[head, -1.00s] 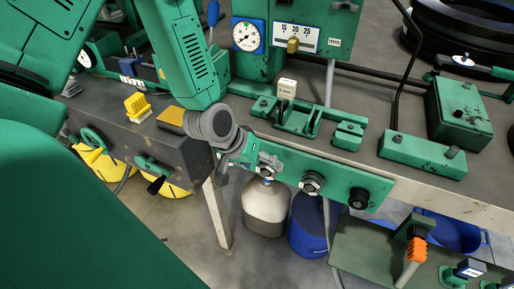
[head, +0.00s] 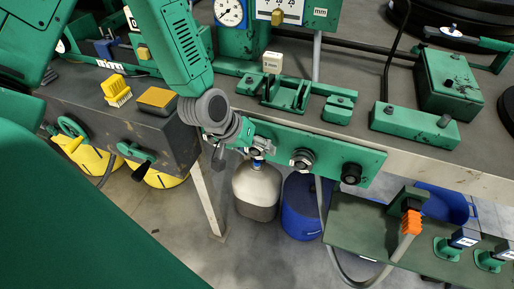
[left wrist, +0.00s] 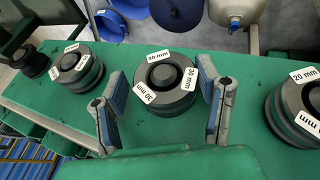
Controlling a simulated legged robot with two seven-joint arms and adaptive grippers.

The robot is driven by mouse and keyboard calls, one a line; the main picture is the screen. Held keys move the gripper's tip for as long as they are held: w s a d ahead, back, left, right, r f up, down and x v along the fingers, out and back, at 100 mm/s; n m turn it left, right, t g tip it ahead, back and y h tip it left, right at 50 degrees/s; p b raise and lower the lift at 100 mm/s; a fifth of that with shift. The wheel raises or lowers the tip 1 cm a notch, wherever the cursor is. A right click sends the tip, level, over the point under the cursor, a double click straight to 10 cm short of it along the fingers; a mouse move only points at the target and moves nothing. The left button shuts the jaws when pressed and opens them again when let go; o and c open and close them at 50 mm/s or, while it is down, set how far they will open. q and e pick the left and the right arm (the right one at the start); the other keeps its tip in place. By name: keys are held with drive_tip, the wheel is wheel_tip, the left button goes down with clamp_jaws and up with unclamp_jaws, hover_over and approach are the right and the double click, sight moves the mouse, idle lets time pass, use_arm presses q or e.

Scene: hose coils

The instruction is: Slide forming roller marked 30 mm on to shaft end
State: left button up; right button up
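The roller marked 30 mm (left wrist: 165,83) stands on a green shelf (left wrist: 250,80) in the left wrist view. It is dark and round, with a hole in its top and white labels. My left gripper (left wrist: 162,70) is open, with one blue-grey finger on each side of the roller. I cannot tell whether either finger touches it. In the head view my left arm's grey wrist (head: 212,108) is over the bench front; its fingers are hard to make out there. A green panel there carries a bolt-like shaft end (head: 302,158) and a black one (head: 351,173). My right gripper is out of view.
A roller marked 20 mm (left wrist: 295,105) stands to the right of the 30 mm one, and another labelled roller (left wrist: 78,68) to its left. Below the bench are a white-grey tank (head: 257,195) and a blue container (head: 303,210). A green side table (head: 350,240) stands at lower right.

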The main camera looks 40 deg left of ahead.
use_arm(q)
drive_tip(key=shift+a, duration=0.3)
clamp_jaws()
drive_tip(key=c, duration=0.6)
unclamp_jaws()
drive_tip(key=shift+a, duration=0.1)
clamp_jaws()
drive_tip(key=shift+d, duration=0.2)
drive_tip(key=shift+s+a+f, duration=0.1)
drive_tip(key=shift+s, duration=0.2)
drive_tip(key=shift+s, duration=0.1)
drive_tip(key=s+d, duration=0.2)
drive_tip(key=s, duration=0.5)
drive_tip(key=shift+s, duration=0.1)
